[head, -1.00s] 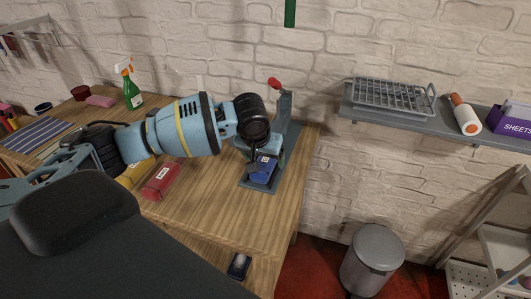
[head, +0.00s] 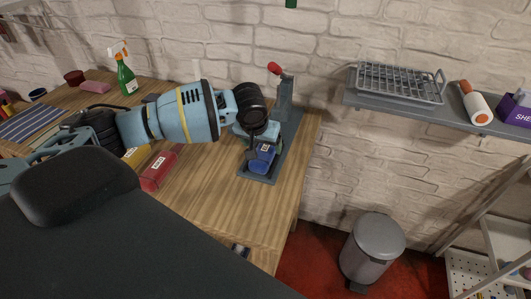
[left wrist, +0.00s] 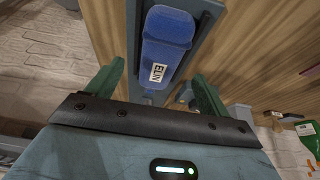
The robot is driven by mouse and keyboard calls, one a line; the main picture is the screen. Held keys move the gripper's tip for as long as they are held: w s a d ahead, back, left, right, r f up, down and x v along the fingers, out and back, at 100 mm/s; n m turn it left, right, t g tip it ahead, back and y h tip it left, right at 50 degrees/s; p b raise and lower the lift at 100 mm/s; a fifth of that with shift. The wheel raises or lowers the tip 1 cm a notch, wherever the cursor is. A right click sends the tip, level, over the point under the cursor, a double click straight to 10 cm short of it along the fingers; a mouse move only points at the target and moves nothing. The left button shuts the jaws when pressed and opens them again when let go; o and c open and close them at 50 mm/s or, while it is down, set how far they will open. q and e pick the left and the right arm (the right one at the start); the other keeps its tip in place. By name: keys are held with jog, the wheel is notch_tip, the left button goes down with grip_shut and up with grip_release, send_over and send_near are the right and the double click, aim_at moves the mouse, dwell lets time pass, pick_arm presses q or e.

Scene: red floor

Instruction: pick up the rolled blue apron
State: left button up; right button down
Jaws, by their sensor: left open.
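The rolled blue apron (head: 262,158) lies on a grey stand (head: 289,130) with a red-tipped handle at the bench's right end. In the left wrist view the apron (left wrist: 167,40) is a blue roll with a white name label. My left gripper (head: 257,138) is close to the apron, partly hiding its far end in the head view. In the left wrist view the green fingers (left wrist: 157,85) are spread apart, with the apron's near end ahead between them and nothing held. Whether a finger touches it cannot be told. My right gripper is not in view.
A red roll (head: 158,172) and a yellow roll (head: 137,157) lie on the wooden bench (head: 210,200) beneath my left arm. A green spray bottle (head: 125,75) stands behind. A wall shelf (head: 400,112) and a grey bin (head: 372,250) are right of the bench.

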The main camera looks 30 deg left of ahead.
aim_at(263, 151)
pick_arm(q)
jog(key=x, duration=0.4)
jog(key=shift+f, duration=0.3)
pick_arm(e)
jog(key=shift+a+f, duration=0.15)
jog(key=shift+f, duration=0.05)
pick_arm(q)
jog(key=c, duration=1.2)
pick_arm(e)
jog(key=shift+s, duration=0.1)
pick_arm(q)
jog(key=shift+r, duration=0.2)
jog(key=shift+c, duration=0.2)
